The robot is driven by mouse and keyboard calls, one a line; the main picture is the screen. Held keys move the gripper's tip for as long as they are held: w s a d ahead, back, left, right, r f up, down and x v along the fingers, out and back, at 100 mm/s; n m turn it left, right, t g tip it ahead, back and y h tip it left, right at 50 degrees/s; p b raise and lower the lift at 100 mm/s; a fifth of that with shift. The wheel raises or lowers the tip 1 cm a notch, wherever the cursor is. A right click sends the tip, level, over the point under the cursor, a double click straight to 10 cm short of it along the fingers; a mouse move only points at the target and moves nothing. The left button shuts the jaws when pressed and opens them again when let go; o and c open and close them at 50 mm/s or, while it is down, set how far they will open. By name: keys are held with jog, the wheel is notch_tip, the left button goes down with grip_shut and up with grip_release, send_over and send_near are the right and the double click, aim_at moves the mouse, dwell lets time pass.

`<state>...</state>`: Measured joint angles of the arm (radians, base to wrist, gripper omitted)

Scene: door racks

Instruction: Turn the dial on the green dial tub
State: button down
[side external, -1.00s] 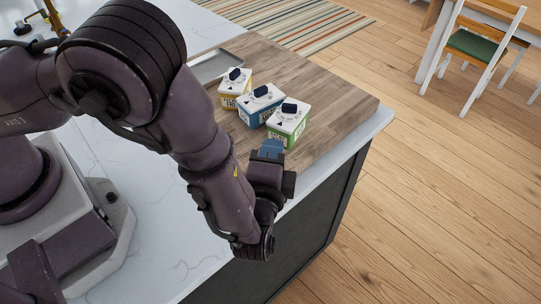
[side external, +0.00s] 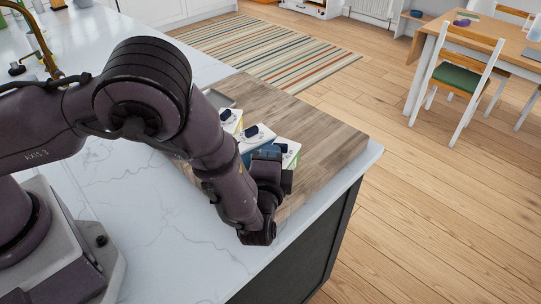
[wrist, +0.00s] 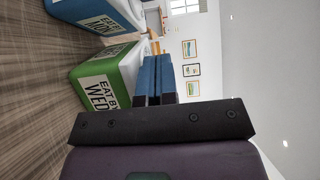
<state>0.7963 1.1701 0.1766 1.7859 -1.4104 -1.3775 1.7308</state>
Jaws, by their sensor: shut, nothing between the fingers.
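The green dial tub (side external: 291,160) stands on the wooden board, mostly hidden behind my gripper in the side view. Its white lid (side external: 293,147) shows at the edge; its dial is hidden. In the wrist view the green tub (wrist: 100,82) is left of the fingers, its label reading "EAT BY WED", partly cut off. My gripper (side external: 267,151) is shut and empty, its blue fingertips together at the tub's lid end. The fingers also show in the wrist view (wrist: 157,62). I cannot tell whether they touch the dial.
The wooden board (side external: 325,145) is clear to the right. The counter edge (side external: 335,190) runs close on the near right.

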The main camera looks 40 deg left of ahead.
jog(key=shift+a, duration=0.15)
jog(key=shift+w+a+m+t+h, duration=0.2)
jog(key=shift+a+m+t+h, duration=0.1)
jog(key=shift+m+t+h, duration=0.4)
jog(key=m+h, duration=0.1)
jog(key=h, duration=0.1)
jog(key=m+t+h, duration=0.1)
jog(key=m+h, duration=0.1)
jog(key=h, duration=0.1)
jog(key=shift+w+a+t, duration=0.15)
jog(key=shift+a+t, duration=0.15)
jog(key=shift+a, duration=0.25)
